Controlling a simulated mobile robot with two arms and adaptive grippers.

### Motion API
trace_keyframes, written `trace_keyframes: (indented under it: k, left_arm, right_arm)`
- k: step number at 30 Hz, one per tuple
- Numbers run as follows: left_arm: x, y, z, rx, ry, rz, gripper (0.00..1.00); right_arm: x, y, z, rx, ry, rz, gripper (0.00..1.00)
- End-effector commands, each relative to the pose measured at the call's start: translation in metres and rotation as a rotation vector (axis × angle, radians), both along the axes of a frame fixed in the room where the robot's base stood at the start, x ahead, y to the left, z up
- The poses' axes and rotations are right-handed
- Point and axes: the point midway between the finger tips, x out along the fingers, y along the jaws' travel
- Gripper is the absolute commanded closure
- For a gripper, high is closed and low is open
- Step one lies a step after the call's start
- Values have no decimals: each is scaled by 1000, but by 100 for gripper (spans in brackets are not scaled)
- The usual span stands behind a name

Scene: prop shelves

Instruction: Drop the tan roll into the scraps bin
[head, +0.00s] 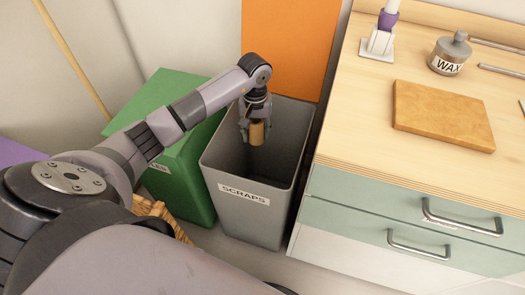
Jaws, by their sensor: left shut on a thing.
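The tan roll (257,133) is a small tan cylinder, held roughly upright in my left gripper (255,132). The gripper points down and is shut on it. The scraps bin (243,215) is a tall grey open bin with a white "SCRAPS" label on its front. The roll shows against the dark inside of the bin, over its opening; I cannot tell whether it is above or below the rim. My right gripper is not in view.
A green bin (180,185) stands left of the scraps bin. A wooden-topped cabinet (400,210) with drawers is close on the right, bearing a tan board (443,115) and a wax tin (449,56). An orange panel (288,45) is behind. A wicker basket (158,212) is partly hidden by my arm.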

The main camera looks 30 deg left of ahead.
Motion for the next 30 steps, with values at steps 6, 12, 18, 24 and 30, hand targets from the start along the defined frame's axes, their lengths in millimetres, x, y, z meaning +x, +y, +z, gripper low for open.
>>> trace_keyframes:
  k: [6, 12, 18, 24, 30]
  left_arm:
    - [0, 0, 0, 0, 0, 0, 52]
    - [0, 0, 0, 0, 0, 0, 39]
    - [0, 0, 0, 0, 0, 0, 36]
    - [0, 0, 4, 1, -2, 0, 36]
    - [1, 1, 35, 2, -6, -1, 36]
  right_arm:
    - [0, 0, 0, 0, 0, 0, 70]
    - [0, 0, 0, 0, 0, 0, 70]
    - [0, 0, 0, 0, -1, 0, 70]
    - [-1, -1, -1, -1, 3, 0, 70]
    - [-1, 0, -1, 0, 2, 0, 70]
